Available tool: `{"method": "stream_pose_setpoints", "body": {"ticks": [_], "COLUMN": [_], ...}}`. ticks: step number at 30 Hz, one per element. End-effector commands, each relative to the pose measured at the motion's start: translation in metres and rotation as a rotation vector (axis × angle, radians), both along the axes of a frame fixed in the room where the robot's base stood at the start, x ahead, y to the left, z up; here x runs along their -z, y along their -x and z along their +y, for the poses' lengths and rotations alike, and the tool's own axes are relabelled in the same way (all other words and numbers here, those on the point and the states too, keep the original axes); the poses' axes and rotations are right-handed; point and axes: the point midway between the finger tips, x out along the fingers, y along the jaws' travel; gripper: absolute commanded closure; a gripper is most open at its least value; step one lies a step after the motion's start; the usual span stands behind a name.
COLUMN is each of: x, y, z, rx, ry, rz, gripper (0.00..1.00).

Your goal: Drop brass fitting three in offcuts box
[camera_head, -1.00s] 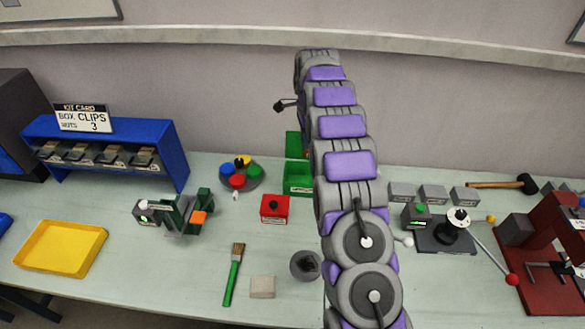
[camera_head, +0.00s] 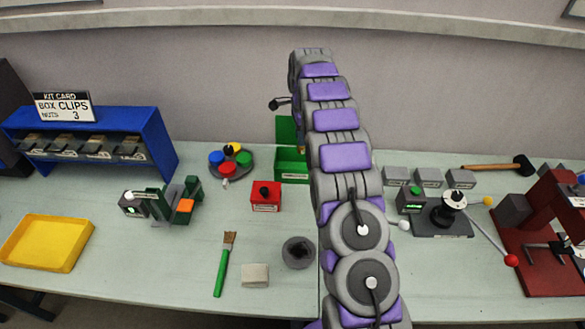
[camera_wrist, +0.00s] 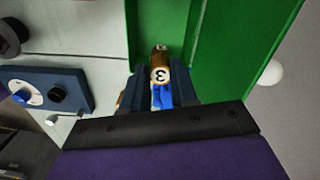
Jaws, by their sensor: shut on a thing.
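My gripper (camera_wrist: 160,90) is shut on a brass fitting (camera_wrist: 160,72) marked 3, seen in the wrist view. The fitting sticks out beyond the dark fingers, and a blue part shows between them. Green surfaces lie behind the fitting; I cannot tell its height above them. In the head view a green box (camera_head: 291,165) with a raised green back stands at the rear of the bench, partly behind my arm. Its front label is too small to read, so I cannot confirm it is the offcuts box. My gripper is hidden behind my arm there.
A red box (camera_head: 266,197) and a grey cup (camera_head: 298,253) stand left of my arm. A green clamp-like fixture (camera_head: 175,205), yellow tray (camera_head: 45,243) and blue rack (camera_head: 150,140) are farther left. A lever device (camera_head: 445,215) and red press (camera_head: 545,250) stand right.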

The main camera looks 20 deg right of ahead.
Motion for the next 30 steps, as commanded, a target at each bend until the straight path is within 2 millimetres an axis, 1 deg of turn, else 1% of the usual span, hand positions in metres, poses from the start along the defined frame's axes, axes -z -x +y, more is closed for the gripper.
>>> {"method": "stream_pose_setpoints", "body": {"ticks": [1,10,17,20,23,26,30], "x": [0.000,-0.001,-0.001,-0.005,-0.017,-0.035,-0.066], "y": [0.000,0.000,0.000,-0.001,-0.002,-0.002,-0.004], "z": [-0.001,0.008,0.005,0.004,0.002,0.002,0.006], "rx": [0.001,0.000,0.000,0.000,0.000,0.001,-0.001], "ry": [0.000,0.007,0.005,0.004,0.003,0.003,0.006], "rz": [-0.001,0.000,0.000,0.000,-0.004,-0.005,-0.007], "gripper": [0.72,0.43,0.43,0.43,0.43,0.43,0.43]}}
